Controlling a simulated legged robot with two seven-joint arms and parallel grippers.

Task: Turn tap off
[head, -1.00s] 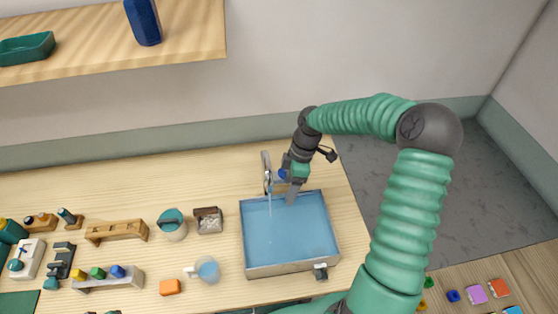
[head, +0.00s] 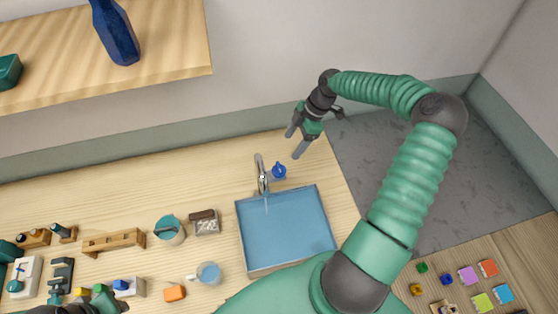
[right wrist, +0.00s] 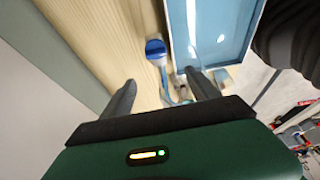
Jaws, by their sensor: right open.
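The metal tap (head: 262,174) stands at the back edge of the blue sink (head: 318,196), with its blue handle (head: 279,171) on its right side. A faint pale streak shows below the spout; I cannot tell how much water runs. My right gripper (head: 295,144) is open and empty, above and behind the handle, apart from it. In the right wrist view the handle (right wrist: 155,48) lies beyond and between the open fingers (right wrist: 161,92). Part of my left gripper (head: 88,304) shows at the bottom left edge; its fingers are not clear.
A jug (head: 208,273), an orange block (head: 174,293), a dark-lidded box (head: 205,222) and a teal-topped pot (head: 170,229) stand left of the sink. A wooden shelf (head: 170,45) with a blue bottle (head: 116,32) hangs upper left. The counter behind the tap is clear.

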